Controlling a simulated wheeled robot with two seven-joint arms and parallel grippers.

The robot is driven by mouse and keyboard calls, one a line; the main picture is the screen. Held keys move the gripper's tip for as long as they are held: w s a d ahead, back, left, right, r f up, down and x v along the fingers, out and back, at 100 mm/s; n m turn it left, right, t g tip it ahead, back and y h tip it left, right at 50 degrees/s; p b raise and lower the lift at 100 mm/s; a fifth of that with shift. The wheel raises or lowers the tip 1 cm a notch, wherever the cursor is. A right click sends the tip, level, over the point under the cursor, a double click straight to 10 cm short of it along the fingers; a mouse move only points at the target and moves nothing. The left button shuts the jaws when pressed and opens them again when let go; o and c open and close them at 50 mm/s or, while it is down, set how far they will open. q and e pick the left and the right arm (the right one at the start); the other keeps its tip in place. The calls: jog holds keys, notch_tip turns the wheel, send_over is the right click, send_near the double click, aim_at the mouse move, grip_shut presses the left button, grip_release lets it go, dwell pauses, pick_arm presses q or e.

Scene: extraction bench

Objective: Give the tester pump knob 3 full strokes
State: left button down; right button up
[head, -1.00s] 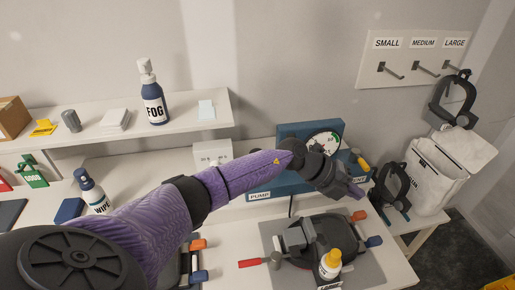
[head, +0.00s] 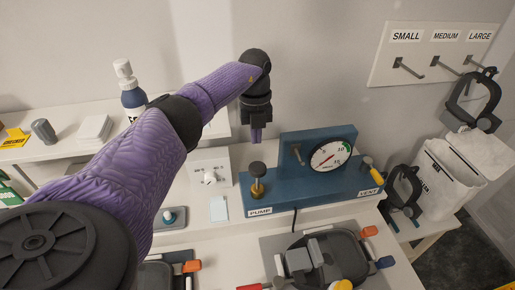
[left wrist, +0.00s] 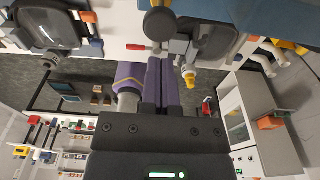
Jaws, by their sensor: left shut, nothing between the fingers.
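The blue tester (head: 315,180) stands on the bench with a round gauge (head: 331,156) on its upright panel. Its pump knob (head: 257,168) is a dark round cap on a brass stem, above the PUMP label at the tester's left end. The knob stands raised. My left gripper (head: 256,138) points down, shut and empty, just above the knob in the head view, with a visible gap. In the left wrist view the shut purple fingers (left wrist: 160,82) show below a dark round cap (left wrist: 160,24) that looks like the knob. My right gripper is out of view.
A yellow-tipped VENT part (head: 378,178) is at the tester's right end. A mask on a grey mat (head: 272,247) lies in front. A white box with a dial (head: 209,168) stands left of the knob. The shelf (head: 68,147) is behind my arm.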

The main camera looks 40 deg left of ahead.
aim_at(255, 161)
pick_arm(q)
jog(key=shift+s+d+f+b, duration=0.1)
jog(key=shift+d+f+b, duration=0.05)
jog(key=shift+f+b, duration=1.45)
jog(key=shift+s+d+f+b, duration=0.1)
jog(key=shift+f+b, duration=1)
jog(key=shift+f, duration=0.9)
notch_tip(255, 161, down, 5)
jog(key=b, duration=0.3)
jog(key=shift+f+b, duration=0.2)
jog(key=shift+b, duration=0.15)
jog(key=shift+r, duration=0.3)
jog(key=w+a+b, duration=0.1)
jog(key=a+b, duration=0.1)
jog(key=b, duration=0.4)
jog(key=shift+w+r, duration=0.1)
jog(key=shift+w, duration=0.3)
jog(key=shift+w+a+r, duration=0.1)
jog(key=shift+r, duration=0.4)
